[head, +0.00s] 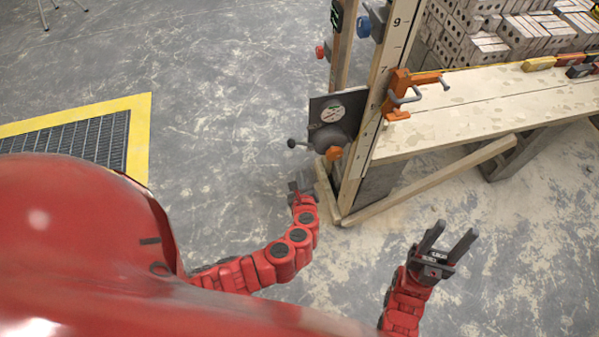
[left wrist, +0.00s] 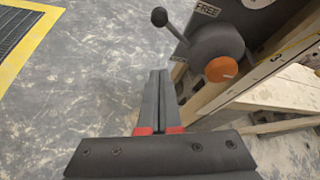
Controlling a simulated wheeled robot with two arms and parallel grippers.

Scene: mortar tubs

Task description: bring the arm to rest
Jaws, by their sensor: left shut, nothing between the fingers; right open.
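My left gripper (head: 299,186) is shut and empty. In the head view its red arm reaches out from the left and ends near the foot of the wooden post, below the dark lever box (head: 335,125). In the left wrist view the left gripper's fingers (left wrist: 158,75) lie together, with bare floor behind the tips. My right gripper (head: 450,238) is open and empty, its two dark fingers spread above the floor at lower right, in front of the bench.
The lever box has a ball-ended lever (left wrist: 159,17) and an orange knob (left wrist: 221,69), close to the left gripper. A wooden bench (head: 480,105) with an orange clamp (head: 402,90) stands at right. A yellow-edged floor grate (head: 75,138) lies at left. The floor between is clear.

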